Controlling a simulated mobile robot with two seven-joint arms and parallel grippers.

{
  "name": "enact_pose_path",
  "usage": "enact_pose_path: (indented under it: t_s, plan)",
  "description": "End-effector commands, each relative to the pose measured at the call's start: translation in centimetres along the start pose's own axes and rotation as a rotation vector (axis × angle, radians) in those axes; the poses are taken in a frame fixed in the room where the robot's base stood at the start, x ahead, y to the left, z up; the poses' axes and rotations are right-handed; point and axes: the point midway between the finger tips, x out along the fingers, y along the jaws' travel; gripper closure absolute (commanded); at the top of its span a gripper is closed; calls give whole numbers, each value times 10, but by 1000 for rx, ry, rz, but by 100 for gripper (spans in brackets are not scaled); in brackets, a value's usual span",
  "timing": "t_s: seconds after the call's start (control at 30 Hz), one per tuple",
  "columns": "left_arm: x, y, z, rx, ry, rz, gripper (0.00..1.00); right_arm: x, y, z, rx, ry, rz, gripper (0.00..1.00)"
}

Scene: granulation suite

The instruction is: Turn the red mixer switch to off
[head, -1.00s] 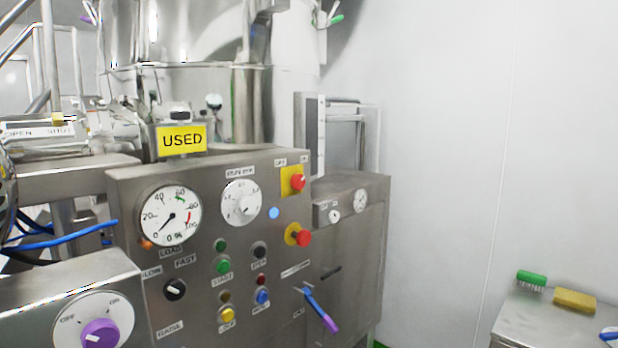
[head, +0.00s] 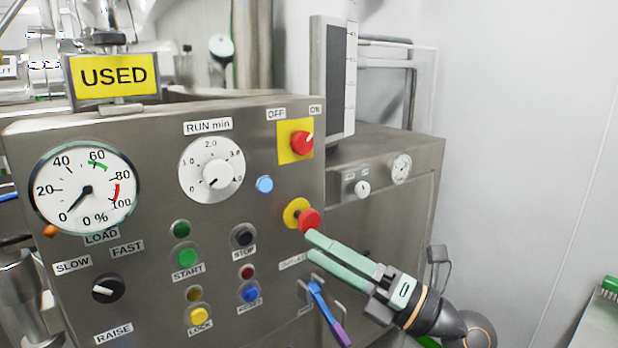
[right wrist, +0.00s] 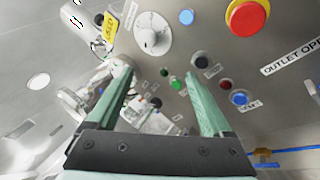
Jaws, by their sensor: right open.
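The red mixer switch (head: 302,143) sits on a yellow plate at the upper right of the steel control panel (head: 110,270) in the head view. Labels OFF and ON stand above it, and its knob points up and right, toward ON. My right gripper (head: 310,244) is open and empty, with green fingers, in front of the panel's lower right. It is below the switch and close by a red mushroom button (head: 308,219). In the right wrist view, its fingers (right wrist: 160,90) are spread and the panel lies beyond them. My left gripper is not in view.
A blue and purple outlet lever (head: 326,312) sticks out below the right gripper. A white RUN min dial (head: 211,169), a load gauge (head: 86,188) and several coloured buttons fill the panel. A steel cabinet (head: 390,200) stands to the right, with a bare wall beyond.

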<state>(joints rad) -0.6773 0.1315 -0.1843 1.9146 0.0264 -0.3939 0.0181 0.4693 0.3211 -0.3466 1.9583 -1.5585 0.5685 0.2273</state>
Motion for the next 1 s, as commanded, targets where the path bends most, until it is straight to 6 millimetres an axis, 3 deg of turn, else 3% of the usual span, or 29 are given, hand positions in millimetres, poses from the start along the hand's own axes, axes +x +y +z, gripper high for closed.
enact_pose_path:
  t_s: [0.03, 0.2, 0.4, 0.5, 0.67, 1.0]
  plan:
    - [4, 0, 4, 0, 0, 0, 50, 10, 10, 6, -162, 55, -34, 16]
    - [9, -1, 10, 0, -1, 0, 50, 25, 26, 43, -628, 146, -243, 16]
    - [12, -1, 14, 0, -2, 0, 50, 22, 47, 101, -949, 103, -468, 16]
    - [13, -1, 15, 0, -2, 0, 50, 20, 55, 117, -1017, 77, -528, 16]
    - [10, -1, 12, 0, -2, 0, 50, 25, 57, 128, -1044, 63, -558, 16]
    - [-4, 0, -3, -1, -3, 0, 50, 81, 29, 140, -1041, 65, -554, 16]
